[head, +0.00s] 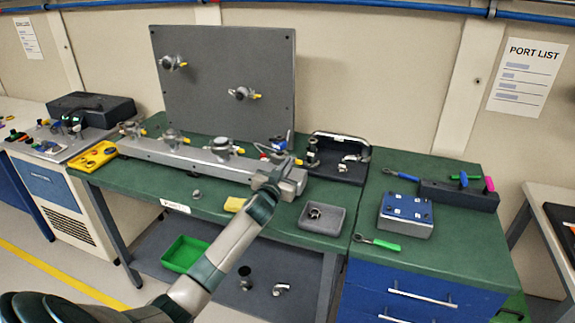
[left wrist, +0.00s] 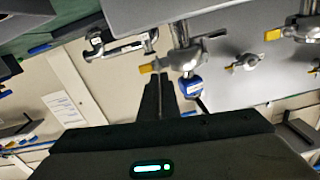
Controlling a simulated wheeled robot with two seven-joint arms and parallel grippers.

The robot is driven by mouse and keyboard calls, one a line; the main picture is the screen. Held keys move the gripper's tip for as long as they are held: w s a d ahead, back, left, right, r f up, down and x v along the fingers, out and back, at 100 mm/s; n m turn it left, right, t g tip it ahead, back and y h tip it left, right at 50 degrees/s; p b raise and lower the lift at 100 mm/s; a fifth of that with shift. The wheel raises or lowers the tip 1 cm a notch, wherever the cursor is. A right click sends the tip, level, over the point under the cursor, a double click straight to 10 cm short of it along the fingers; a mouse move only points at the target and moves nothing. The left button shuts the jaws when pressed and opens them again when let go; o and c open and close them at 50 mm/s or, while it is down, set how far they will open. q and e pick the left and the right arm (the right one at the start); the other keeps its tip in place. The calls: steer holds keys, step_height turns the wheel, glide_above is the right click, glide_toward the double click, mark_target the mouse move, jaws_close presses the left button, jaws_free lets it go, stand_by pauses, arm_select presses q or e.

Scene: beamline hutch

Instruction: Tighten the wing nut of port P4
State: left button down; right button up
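A silver rail (head: 180,158) on the green bench carries several clamped ports. At its right end, a port with a blue part (head: 280,144) stands just beyond my left gripper (head: 277,172). In the left wrist view this clamp (left wrist: 188,58) has a wing nut with a yellow tip (left wrist: 150,67), by the ends of my dark fingers (left wrist: 160,92). The fingers look close together. I cannot tell whether they touch the wing nut or hold it. No P4 label is readable. My right gripper is not in view.
A grey panel (head: 215,60) behind the rail bears two more ports. A yellow case (head: 93,157) is at left.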

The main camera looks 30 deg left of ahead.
arm_select(q)
steer(key=m, duration=0.4)
steer(key=d+f+m, duration=0.1)
steer(key=m, duration=0.7)
steer(key=shift+w+d+f, duration=0.2)
steer(key=shift+d, duration=0.05)
steer(key=m, duration=0.3)
steer(key=shift+f, duration=0.2)
steer(key=shift+f+m+p, duration=0.2)
steer(key=shift+f+m, duration=0.05)
steer(key=shift+m, duration=1.15)
steer(key=shift+f+m+p, duration=0.2)
steer(key=shift+m, duration=1.2)
steer(key=shift+f+m+p, duration=0.2)
steer(key=shift+f+m, duration=0.05)
steer(key=shift+m, duration=1.15)
steer(key=shift+s, duration=0.1)
